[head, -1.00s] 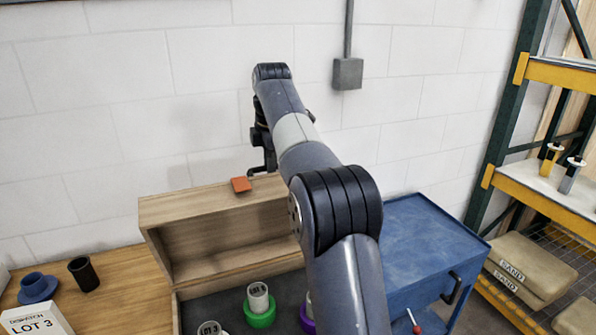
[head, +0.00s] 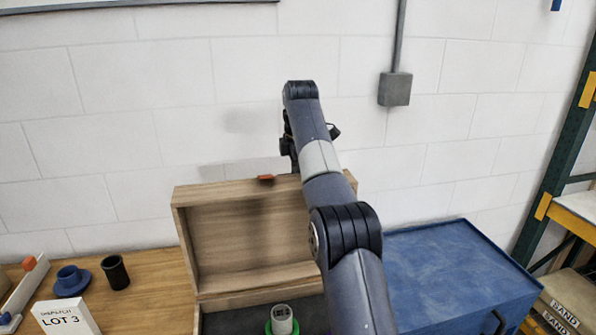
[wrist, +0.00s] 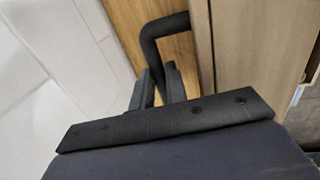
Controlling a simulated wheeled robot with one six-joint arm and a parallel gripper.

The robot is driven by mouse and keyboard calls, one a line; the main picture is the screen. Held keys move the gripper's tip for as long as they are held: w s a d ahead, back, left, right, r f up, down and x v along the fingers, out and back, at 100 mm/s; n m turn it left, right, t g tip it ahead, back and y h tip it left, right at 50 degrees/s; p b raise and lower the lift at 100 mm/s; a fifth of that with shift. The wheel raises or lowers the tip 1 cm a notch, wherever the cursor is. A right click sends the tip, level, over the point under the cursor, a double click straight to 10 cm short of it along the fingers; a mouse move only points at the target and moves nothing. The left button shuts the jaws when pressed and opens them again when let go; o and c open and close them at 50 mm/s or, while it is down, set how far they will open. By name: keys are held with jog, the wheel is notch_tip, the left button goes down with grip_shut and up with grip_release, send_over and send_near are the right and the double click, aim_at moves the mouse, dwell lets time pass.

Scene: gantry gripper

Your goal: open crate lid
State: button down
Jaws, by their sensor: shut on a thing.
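The wooden crate lid (head: 240,228) stands raised at the back of the crate (head: 250,300), its hollow inside facing the head camera. A small orange tab (head: 265,178) sits on the lid's top edge. In the wrist view a black bent handle (wrist: 165,25) runs beside the wooden lid face (wrist: 255,45). My gripper (wrist: 158,80) is shut on the handle, with a finger on each side of it. In the head view my gripper (head: 288,150) is behind the lid's top edge, partly hidden. My arm covers the lid's right part.
A blue cabinet (head: 450,270) stands right of the crate. On the bench left are a blue flanged part (head: 70,282), a black cup (head: 115,272) and a LOT 3 sign (head: 66,318). A white wall is close behind.

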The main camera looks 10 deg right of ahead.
dwell(0.3)
jog(key=c, duration=1.4)
grip_release()
jog(key=shift+r, duration=0.1)
